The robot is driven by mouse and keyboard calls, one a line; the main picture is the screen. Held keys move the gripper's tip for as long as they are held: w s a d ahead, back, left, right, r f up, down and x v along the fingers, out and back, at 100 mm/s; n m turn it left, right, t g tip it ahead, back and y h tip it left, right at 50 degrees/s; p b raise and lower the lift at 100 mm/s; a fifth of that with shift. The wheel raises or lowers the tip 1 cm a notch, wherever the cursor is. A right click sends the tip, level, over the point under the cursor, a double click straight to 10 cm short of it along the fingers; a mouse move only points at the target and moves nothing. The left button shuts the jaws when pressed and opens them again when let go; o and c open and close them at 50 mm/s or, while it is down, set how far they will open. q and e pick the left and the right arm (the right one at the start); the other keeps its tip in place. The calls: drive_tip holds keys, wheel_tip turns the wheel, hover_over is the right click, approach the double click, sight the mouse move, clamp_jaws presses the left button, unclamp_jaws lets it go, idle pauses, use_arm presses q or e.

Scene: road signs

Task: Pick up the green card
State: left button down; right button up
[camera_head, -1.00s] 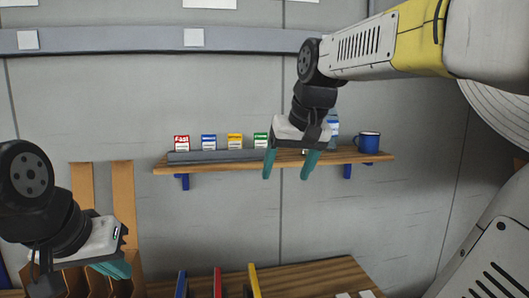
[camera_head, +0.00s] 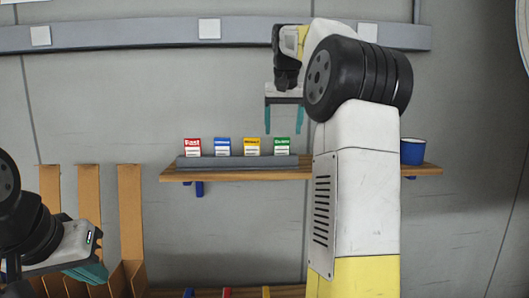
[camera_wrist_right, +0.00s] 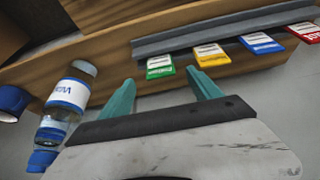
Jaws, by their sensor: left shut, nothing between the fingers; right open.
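The green card (camera_head: 282,146) stands at the right end of a row of cards in a grey holder on the wall shelf. It also shows in the right wrist view (camera_wrist_right: 160,66), beyond the space between the fingers. My right gripper (camera_head: 283,120) is open and empty, above the green card in the head view. Its teal fingers also show in the right wrist view (camera_wrist_right: 165,92), apart from the card. My left gripper (camera_head: 92,272) is shut and empty at the lower left, far from the cards.
Red (camera_head: 193,147), blue (camera_head: 222,147) and yellow (camera_head: 252,147) cards stand left of the green one in the grey holder (camera_head: 235,163). A blue mug (camera_head: 412,152) and a water bottle (camera_wrist_right: 66,105) are near the shelf's right end. Brown dividers (camera_head: 130,210) stand at lower left.

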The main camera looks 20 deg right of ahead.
sight(282, 141)
drive_tip(key=x, duration=0.4)
drive_tip(key=shift+f, duration=0.2)
drive_tip(key=shift+c, duration=0.4)
drive_tip(key=c, duration=1.3)
